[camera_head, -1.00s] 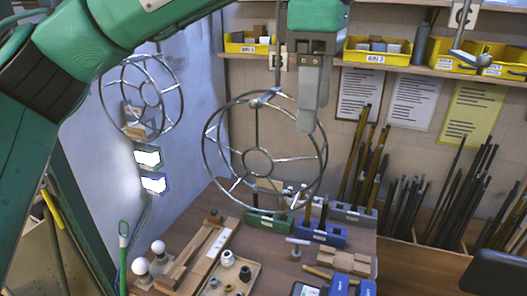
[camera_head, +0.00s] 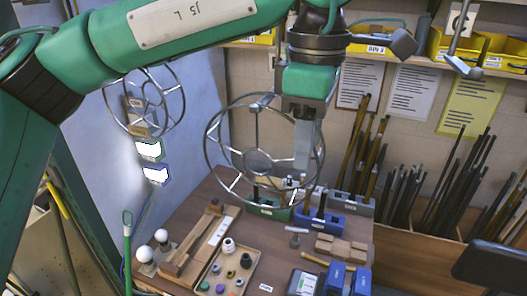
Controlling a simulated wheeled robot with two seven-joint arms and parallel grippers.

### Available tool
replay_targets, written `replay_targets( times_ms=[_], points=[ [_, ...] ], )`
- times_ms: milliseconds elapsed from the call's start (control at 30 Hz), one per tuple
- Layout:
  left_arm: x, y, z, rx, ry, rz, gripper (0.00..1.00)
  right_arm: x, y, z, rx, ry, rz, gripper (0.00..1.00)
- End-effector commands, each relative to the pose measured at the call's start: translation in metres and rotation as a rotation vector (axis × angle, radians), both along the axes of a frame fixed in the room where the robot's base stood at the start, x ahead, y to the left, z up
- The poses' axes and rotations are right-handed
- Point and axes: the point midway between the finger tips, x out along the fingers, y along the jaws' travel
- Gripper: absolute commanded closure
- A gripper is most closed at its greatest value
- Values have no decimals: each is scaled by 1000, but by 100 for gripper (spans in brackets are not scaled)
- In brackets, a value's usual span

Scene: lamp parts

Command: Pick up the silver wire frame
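The silver wire frame (camera_head: 210,150), two round rings with spokes and a small hub ring, hangs upright above the back of the table in front of the rear wall. A similar wire frame shape (camera_head: 181,100) shows at the grey-blue panel on the left; I cannot tell if it is a second frame or a reflection. My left gripper (camera_head: 303,160) points down, and its fingers cover the right part of the frame in this view. I cannot tell whether the fingers touch it or how far apart they are.
The table holds a wooden rack (camera_head: 200,245), a parts tray (camera_head: 228,268), white bulbs (camera_head: 161,236), green and blue blocks (camera_head: 322,228) and wooden pieces (camera_head: 340,247). Dark rods (camera_head: 455,190) stand at right. Yellow bins (camera_head: 500,52) line the shelf above.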

Motion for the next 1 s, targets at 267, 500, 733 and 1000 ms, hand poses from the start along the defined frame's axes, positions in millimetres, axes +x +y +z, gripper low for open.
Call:
replay_targets(
  times_ms=[267, 500, 733, 1000],
  points=[
    [0, 0, 1, 0, -1, 0, 82, 0, 0, 0, 0, 0, 0, 70],
    [0, -1, 18, -3, -3, 3, 82, -1, 0, -11, 0, 1, 0, 70],
    [0, -1, 64, -3, -3, 3, 82, -2, 0, -28, 1, 2, 0, 70],
    [0, 0, 96, 0, -2, 2, 82, -2, 0, -28, 0, 3, 0, 70]
  ],
)
